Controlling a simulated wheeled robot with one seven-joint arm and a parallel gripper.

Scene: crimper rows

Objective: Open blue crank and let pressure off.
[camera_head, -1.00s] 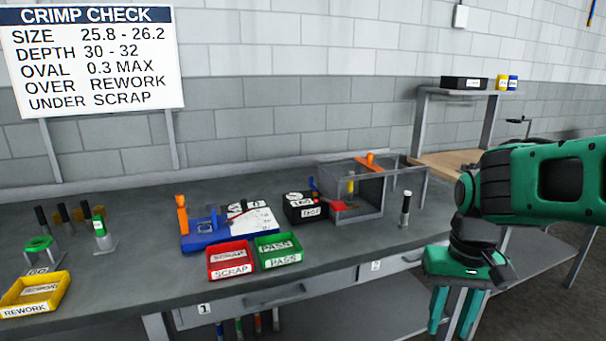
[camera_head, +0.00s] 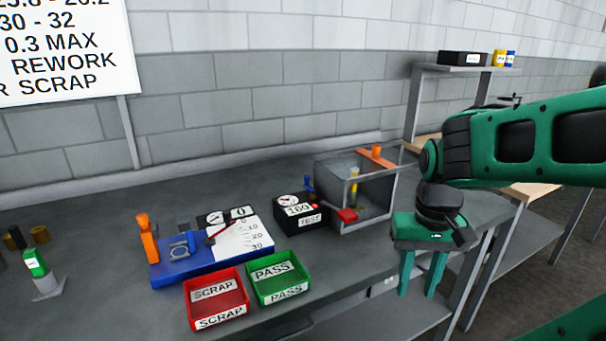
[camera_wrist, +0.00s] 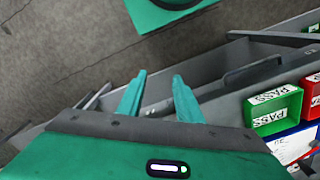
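A small blue crank (camera_head: 308,184) stands upright at the back right of a black test box (camera_head: 299,212) on the bench. The box carries a round dial and a display that seems to read 160. A grey open-framed chamber (camera_head: 376,208) stands just right of the box, with an orange clamp bar (camera_head: 371,156) on top, a yellow-topped post inside and a red part (camera_head: 347,215) at its front left. My gripper (camera_head: 417,292) points down at the bench's front edge, right of and nearer than the chamber. In the wrist view its two green fingers (camera_wrist: 159,78) are apart and empty.
A red SCRAP tray (camera_head: 216,298) and green PASS tray (camera_head: 280,278) sit along the front edge. A blue gauge fixture (camera_head: 185,267) with an orange handle lies behind them. A drawer handle shows in the wrist view (camera_wrist: 253,71). A raised shelf (camera_head: 467,69) stands behind my arm.

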